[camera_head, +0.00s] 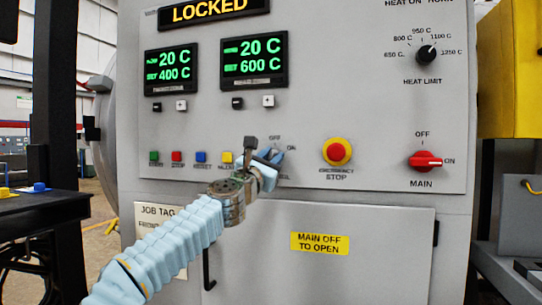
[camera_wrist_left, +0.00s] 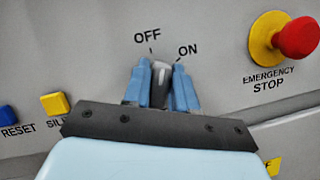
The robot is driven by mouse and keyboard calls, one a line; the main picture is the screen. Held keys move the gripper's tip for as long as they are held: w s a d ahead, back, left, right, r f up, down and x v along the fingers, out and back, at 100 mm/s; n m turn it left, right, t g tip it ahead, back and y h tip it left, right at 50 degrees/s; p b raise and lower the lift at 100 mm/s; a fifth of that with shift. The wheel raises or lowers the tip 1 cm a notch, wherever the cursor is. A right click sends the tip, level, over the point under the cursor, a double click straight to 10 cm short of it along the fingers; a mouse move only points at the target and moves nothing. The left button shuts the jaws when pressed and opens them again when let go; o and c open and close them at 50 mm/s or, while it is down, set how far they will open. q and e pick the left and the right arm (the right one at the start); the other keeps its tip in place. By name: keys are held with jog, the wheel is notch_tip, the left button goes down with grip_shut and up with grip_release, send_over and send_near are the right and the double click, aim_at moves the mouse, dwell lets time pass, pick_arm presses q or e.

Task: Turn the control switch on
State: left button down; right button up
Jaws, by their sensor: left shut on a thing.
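The control switch (camera_wrist_left: 161,78) is a grey knob with OFF marked at its upper left and ON at its upper right. In the left wrist view its top points roughly upward, between the two marks; its exact setting is hard to tell. My left gripper (camera_wrist_left: 162,90) is shut on it, one blue finger on each side. In the head view my left gripper (camera_head: 270,157) is at the panel, below the OFF mark, and hides most of the switch and part of the label under it. My right gripper is not in view.
The red emergency stop (camera_head: 337,152) on its yellow base sits close to the right. Coloured buttons, including a yellow one (camera_head: 227,157), line up at the left. The red main switch (camera_head: 425,161) is farther right. A sign above reads LOCKED.

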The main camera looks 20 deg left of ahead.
pick_arm(q)
jog(key=m+g+h+p, duration=0.1)
jog(key=m+h+p, duration=0.1)
jog(key=m, duration=0.3)
jog(key=shift+r, duration=0.1)
jog(key=m+g+p, duration=0.1)
jog(key=m, duration=0.2)
jog(key=shift+d+h, duration=0.1)
jog(key=shift+h, duration=0.3)
jog(key=shift+m+g+h+p, duration=0.3)
jog(key=shift+m+g+p, duration=0.25)
jog(key=shift+m, duration=0.35)
jog(key=shift+f, duration=0.25)
jog(key=c, duration=1)
grip_release()
